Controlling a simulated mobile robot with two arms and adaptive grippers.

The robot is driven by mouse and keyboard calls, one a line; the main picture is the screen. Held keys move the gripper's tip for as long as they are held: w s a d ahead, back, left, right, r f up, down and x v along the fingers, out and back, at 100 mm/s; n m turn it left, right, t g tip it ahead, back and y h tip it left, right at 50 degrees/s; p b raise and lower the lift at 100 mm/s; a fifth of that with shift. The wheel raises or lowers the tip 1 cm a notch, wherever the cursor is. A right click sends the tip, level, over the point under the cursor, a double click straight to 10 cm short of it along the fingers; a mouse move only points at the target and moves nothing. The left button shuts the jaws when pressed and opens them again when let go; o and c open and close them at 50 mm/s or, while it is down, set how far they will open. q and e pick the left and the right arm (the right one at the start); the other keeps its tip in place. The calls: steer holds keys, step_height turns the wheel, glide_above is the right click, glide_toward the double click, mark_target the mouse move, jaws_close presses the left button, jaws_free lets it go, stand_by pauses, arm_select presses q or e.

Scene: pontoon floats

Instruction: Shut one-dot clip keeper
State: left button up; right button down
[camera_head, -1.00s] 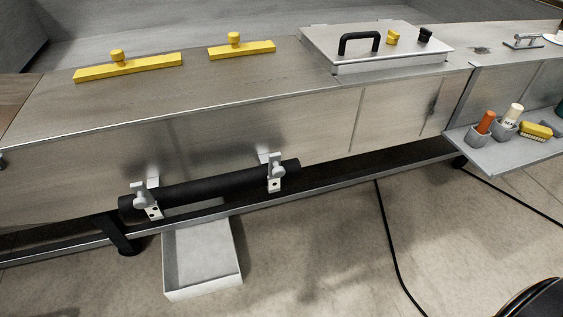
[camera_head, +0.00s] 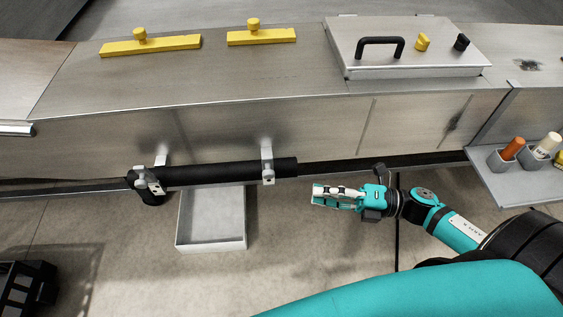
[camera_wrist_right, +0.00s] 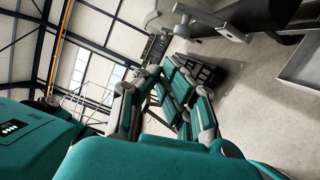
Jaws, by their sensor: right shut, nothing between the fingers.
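Two metal clips hold a black tube (camera_head: 220,174) along the front of the steel bench. The left clip (camera_head: 152,182) is at the tube's left end. The right clip (camera_head: 267,166) is near its right end. Their dot marks are too small to read in the head view, so I cannot tell which has one dot or how each keeper sits. My right gripper (camera_head: 316,194) is shut and empty, in front of the bench to the right of the tube and apart from it. My left gripper is not in view.
A grey open tray (camera_head: 212,244) lies below the tube. Yellow bars (camera_head: 150,47) and a lidded panel with a black handle (camera_head: 380,42) are on the bench top. A side shelf (camera_head: 520,186) holds an orange-handled tool (camera_head: 512,149). A black cable runs down behind my right arm.

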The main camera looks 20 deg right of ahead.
mark_target(268, 171)
steer(key=w+a+r+p, duration=0.1)
steer(key=w+a+p, duration=0.3)
steer(key=w+a, duration=0.2)
steer(key=shift+w+a, duration=0.4)
steer(key=shift+w, duration=0.8)
steer(key=shift+w, duration=0.1)
